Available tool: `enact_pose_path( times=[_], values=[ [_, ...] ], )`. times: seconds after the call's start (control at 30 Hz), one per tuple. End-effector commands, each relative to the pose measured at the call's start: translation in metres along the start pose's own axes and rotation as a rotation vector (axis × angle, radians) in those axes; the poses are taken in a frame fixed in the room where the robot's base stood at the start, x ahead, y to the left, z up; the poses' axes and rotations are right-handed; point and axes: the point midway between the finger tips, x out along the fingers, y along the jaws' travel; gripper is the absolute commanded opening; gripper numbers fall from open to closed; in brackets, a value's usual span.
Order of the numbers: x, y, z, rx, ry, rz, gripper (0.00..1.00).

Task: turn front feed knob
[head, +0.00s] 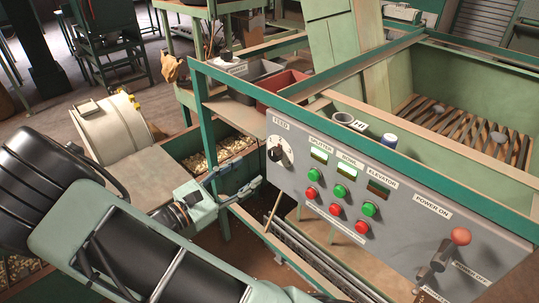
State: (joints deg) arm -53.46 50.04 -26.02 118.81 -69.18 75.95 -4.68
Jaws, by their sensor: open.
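The feed knob (277,154) is a dark knob on a round white dial, below the "FEED" label at the left end of the grey control panel (400,226). The dial's exact setting is too small to read. My gripper (256,189) is left of and below the knob, near the panel's lower left edge. It is open, with nothing seen between its fingers, and appears apart from the knob. The knob is not covered by my arm.
Green buttons (340,190) and red buttons (335,209) sit right of the knob. A red-balled power lever (460,237) sticks out at the panel's right. A green frame rail (330,118) runs above the panel. A nut-filled bin (190,143) stands behind my gripper.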

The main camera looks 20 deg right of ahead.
Motion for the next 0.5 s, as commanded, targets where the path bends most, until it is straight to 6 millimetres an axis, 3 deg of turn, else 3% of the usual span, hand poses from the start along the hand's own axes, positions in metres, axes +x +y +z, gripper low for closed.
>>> enact_pose_path(
  times=[0.5],
  values=[
    [0.088,-0.002,0.001,0.000,0.000,-0.006,0.47]
  ],
)
